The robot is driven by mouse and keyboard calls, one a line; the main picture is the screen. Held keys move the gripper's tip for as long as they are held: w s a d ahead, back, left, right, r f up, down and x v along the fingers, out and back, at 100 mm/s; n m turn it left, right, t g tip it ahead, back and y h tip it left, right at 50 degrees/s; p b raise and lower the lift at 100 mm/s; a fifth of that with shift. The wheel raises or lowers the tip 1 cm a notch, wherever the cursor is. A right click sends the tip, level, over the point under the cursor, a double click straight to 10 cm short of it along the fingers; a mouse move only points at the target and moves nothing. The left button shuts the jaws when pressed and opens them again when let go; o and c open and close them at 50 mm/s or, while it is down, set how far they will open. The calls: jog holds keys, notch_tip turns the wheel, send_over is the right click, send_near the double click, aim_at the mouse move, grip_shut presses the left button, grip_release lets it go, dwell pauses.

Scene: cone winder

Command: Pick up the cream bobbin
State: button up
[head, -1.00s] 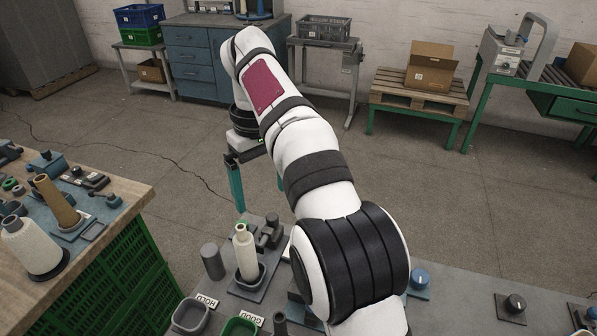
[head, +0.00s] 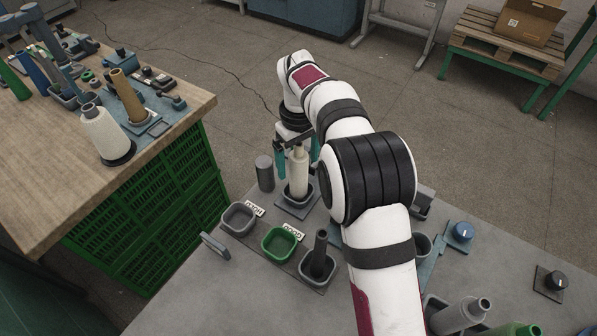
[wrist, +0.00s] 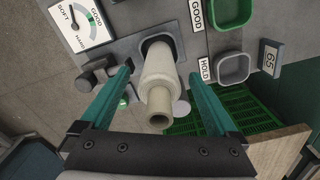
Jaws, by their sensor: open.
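The cream bobbin (head: 298,172) stands upright in a small grey square holder (head: 297,199) on the grey table. It also shows in the wrist view (wrist: 159,84), with its hollow top end toward the camera. My gripper (head: 297,163) is over it, with the teal fingers on either side of the bobbin. In the wrist view my gripper (wrist: 162,88) is open, with a gap between each finger and the bobbin. Part of the holder is hidden behind the bobbin.
A grey cylinder (head: 265,173) stands left of the holder. The HOLD tray (head: 239,219) and green GOOD tray (head: 280,243) are nearer, beside a tray with a dark tube (head: 319,256). A dial gauge (wrist: 80,24) is close by. A wooden table (head: 50,185) is at left.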

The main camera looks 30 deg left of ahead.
jog(key=c, duration=1.3)
jog(key=shift+r, duration=0.1)
jog(key=shift+c, duration=0.2)
jog(key=shift+r, duration=0.35)
jog(key=r, duration=0.2)
jog(key=d+r, duration=0.1)
jog(key=r, duration=0.1)
jog(key=shift+w+d, duration=0.15)
jog(key=shift+w, duration=0.05)
jog(key=d+r, duration=0.3)
jog(key=r, duration=0.1)
jog(key=w+d+r, duration=0.1)
jog(key=d+r, duration=0.2)
jog(key=r, duration=0.1)
jog(key=w+d+r, duration=0.1)
jog(key=d+r, duration=0.3)
jog(key=shift+w+r, duration=0.15)
jog(key=shift+w, duration=0.05)
